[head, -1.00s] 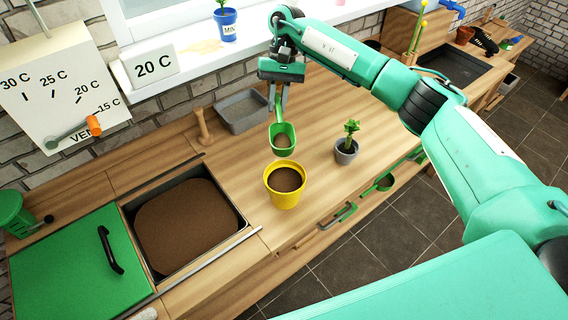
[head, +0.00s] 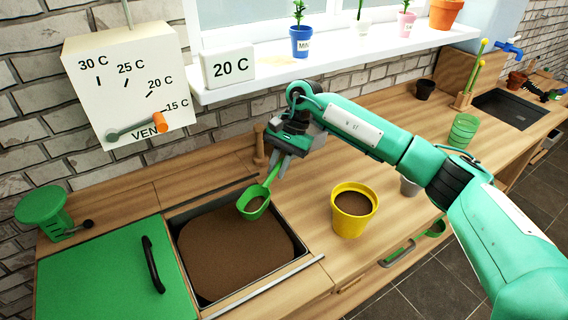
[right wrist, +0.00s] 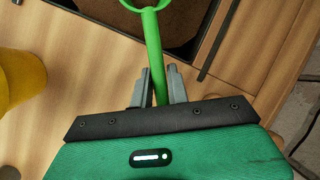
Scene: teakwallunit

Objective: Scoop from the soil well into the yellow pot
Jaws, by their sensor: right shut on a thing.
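The soil well (head: 210,262) is a dark-rimmed square recess of brown soil in the bench, left of centre in the head view. My right gripper (head: 284,166) is shut on the handle of a green scoop (head: 256,206). The scoop's bowl hangs over the right back part of the well, with some soil in it. The right wrist view shows the gripper (right wrist: 157,84) closed around the green handle. The yellow pot (head: 341,222) stands upright on the bench right of the well, with brown soil inside. It shows partly in the right wrist view (right wrist: 18,75). My left gripper is not in view.
A green lid (head: 105,270) with a black handle lies left of the well. A small grey pot (head: 409,186) is partly hidden behind my right arm. A green cup (head: 463,130) stands farther right. A windowsill (head: 340,62) with pots runs above the bench.

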